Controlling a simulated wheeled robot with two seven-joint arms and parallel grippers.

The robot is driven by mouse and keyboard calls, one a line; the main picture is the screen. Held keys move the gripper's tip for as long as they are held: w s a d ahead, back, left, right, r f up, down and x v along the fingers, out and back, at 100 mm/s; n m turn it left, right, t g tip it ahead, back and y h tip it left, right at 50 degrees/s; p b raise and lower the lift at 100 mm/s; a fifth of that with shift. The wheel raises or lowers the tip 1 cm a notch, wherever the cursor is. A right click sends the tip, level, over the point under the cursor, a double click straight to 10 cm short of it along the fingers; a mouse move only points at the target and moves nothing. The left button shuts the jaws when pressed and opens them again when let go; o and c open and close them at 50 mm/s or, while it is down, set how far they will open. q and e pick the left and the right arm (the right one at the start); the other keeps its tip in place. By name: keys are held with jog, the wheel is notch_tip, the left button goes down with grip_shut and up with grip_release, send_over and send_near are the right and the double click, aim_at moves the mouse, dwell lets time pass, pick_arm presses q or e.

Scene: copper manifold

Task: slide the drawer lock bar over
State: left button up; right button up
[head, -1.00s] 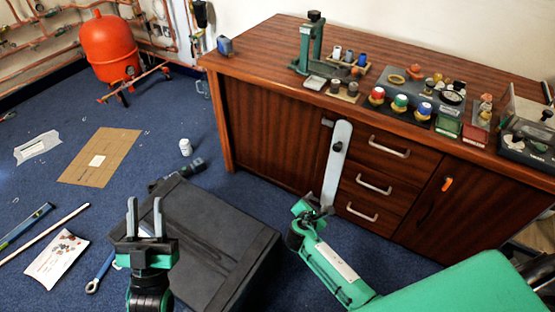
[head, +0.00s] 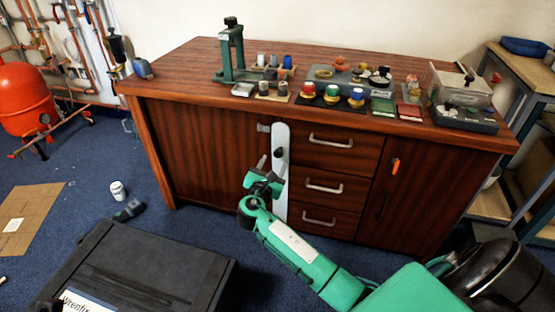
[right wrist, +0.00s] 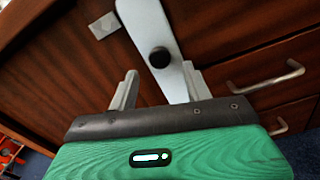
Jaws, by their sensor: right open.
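The lock bar (head: 281,205) is a pale grey upright strip at the left edge of the drawers (head: 330,140). It also shows in the right wrist view (right wrist: 147,20), with a round black knob (right wrist: 160,57) on it. My right gripper (head: 269,163) is in front of the bar, near the knob. In the right wrist view its two fingers (right wrist: 160,88) are apart, with the bar's lower part between them in the picture and the knob just beyond the tips. Nothing is held. I cannot tell whether a finger touches the bar. My left gripper is out of view.
The wooden cabinet (head: 190,150) carries a green press (head: 233,55), coloured pots and trays on top. A black case (head: 140,265) lies on the blue floor at front left. A red tank (head: 25,95) stands far left.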

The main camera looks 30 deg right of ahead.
aim_at(277, 156)
jog(key=b+x, duration=0.1)
jog(key=x, duration=0.5)
